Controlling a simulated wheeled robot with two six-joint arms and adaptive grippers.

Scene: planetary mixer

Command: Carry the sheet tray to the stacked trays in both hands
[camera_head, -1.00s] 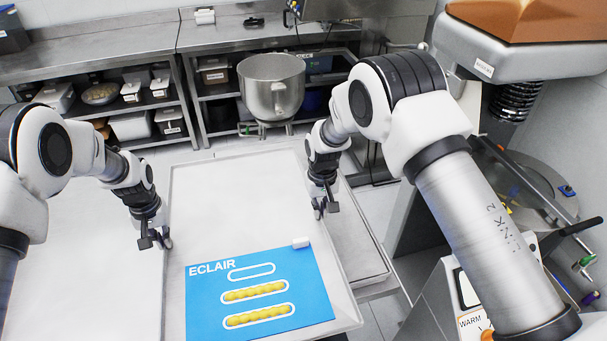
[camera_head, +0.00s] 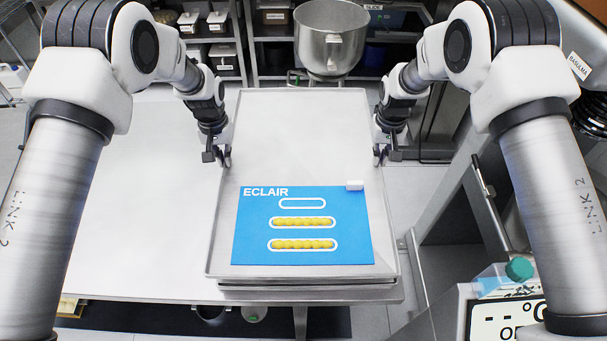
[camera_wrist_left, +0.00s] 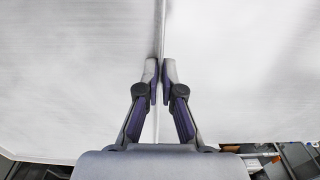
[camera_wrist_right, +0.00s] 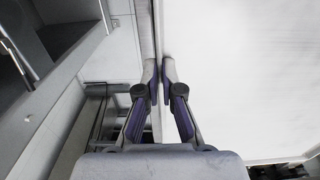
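The sheet tray (camera_head: 300,130) is a wide, shallow metal tray lying level in front of me in the head view. My left gripper (camera_head: 222,156) is shut on its left rim, and the rim also shows between the fingertips in the left wrist view (camera_wrist_left: 162,72). My right gripper (camera_head: 380,156) is shut on its right rim, as the right wrist view (camera_wrist_right: 158,75) shows. The stacked trays (camera_head: 310,291) lie directly under the sheet tray, mostly hidden, with their front edge showing. I cannot tell whether the trays touch.
The bare metal table (camera_head: 140,200) extends left. A steel mixing bowl (camera_head: 331,40) stands behind. A machine panel (camera_head: 505,315) is at front right.

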